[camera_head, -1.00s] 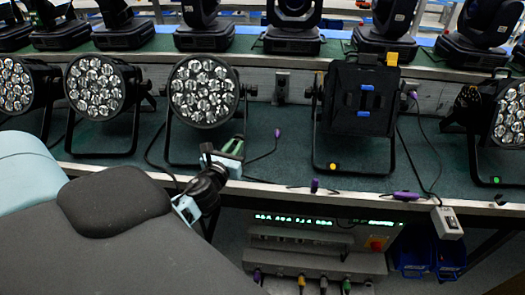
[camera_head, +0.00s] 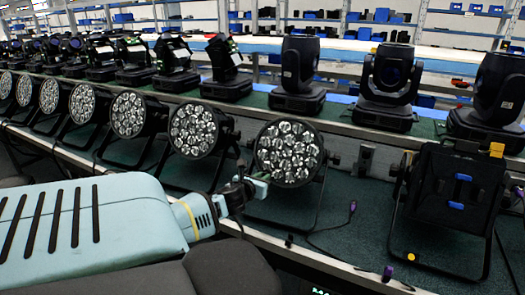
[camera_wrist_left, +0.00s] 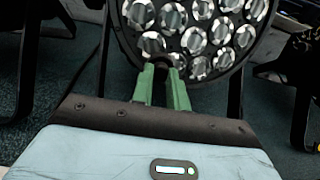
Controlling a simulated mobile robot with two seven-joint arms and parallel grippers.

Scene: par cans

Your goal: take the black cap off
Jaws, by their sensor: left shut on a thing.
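My left gripper (camera_head: 262,178) is at the lower left rim of a round par can light (camera_head: 289,152) with several clear lenses. In the left wrist view its green fingers (camera_wrist_left: 164,68) are close together, shut on a small dark thing at the lower rim of the lit-face housing (camera_wrist_left: 190,25). A small round black piece, seemingly the black cap (camera_wrist_left: 153,42), shows at the fingertips. Whether it is still attached to the light cannot be told. My right gripper is not in view.
A row of par cans (camera_head: 193,129) runs left along the green bench (camera_head: 345,195). A square black-covered light (camera_head: 445,215) stands on the right. Moving-head lights (camera_head: 298,75) stand on the shelf behind. A purple-tipped cable (camera_head: 352,207) lies on the bench.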

